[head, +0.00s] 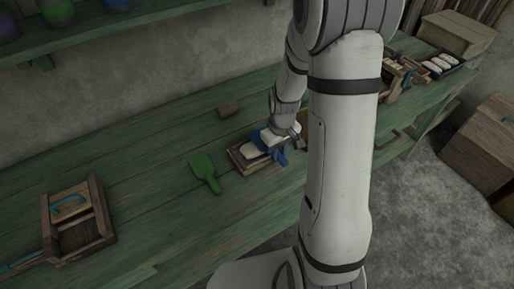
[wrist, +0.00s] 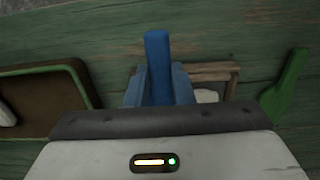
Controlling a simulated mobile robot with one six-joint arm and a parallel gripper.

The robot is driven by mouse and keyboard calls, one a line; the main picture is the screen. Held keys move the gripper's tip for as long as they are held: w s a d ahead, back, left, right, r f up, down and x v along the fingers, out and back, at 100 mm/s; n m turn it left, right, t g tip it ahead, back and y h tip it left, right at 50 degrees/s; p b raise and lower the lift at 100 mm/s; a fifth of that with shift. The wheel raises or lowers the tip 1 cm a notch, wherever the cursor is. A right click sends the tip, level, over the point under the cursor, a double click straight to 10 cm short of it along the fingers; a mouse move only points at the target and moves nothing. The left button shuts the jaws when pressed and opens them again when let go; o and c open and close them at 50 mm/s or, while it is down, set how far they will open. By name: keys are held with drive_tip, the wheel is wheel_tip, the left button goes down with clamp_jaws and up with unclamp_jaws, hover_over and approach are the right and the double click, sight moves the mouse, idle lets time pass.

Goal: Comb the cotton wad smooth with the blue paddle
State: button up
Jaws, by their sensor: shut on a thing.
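The blue paddle (head: 280,157) is held in my gripper (head: 279,138), which is shut on it. In the wrist view the paddle's blue handle (wrist: 157,62) stands between the two fingers. The paddle is at the right end of a shallow wooden tray (head: 238,164); I cannot tell whether it touches the cotton. The white cotton wad (head: 250,152) lies in this tray, partly covered by my gripper and the paddle. The wrist view shows the tray's frame (wrist: 215,66) and a bit of the wad (wrist: 207,96) just right of the fingers.
A green paddle (head: 204,171) lies left of the tray; it also shows in the wrist view (wrist: 287,92). A brown block (head: 229,107) lies behind. A green-rimmed tray (wrist: 45,70) is on the fingers' other side. A wooden box (head: 78,216) stands far left. Bench between is clear.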

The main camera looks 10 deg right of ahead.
drive_tip(key=shift+s+a+r, duration=0.1)
drive_tip(key=shift+s+a, duration=0.15)
drive_tip(key=shift+a, duration=0.55)
drive_tip(key=shift+s+a+f, duration=0.1)
drive_tip(key=shift+s+a, duration=0.2)
drive_tip(key=shift+a, duration=0.5)
drive_tip(key=shift+s+a+r, duration=0.1)
drive_tip(key=shift+s+a, duration=0.15)
drive_tip(key=shift+a, duration=0.55)
drive_tip(key=shift+w+d+b, duration=0.1)
drive_tip(key=shift+w+d, duration=0.15)
drive_tip(key=shift+d, duration=0.55)
drive_tip(key=shift+w+d+b, duration=0.15)
drive_tip(key=shift+w+d, duration=0.1)
drive_tip(key=shift+d, duration=0.6)
drive_tip(key=shift+w+d+b, duration=0.1)
drive_tip(key=shift+w+d, duration=0.15)
drive_tip(key=shift+d, duration=0.55)
drive_tip(key=shift+s+a, duration=0.25)
drive_tip(key=shift+a, duration=0.55)
drive_tip(key=shift+s+a, duration=0.25)
drive_tip(key=shift+a, duration=0.6)
drive_tip(key=shift+s+a, duration=0.25)
drive_tip(key=shift+a, duration=0.55)
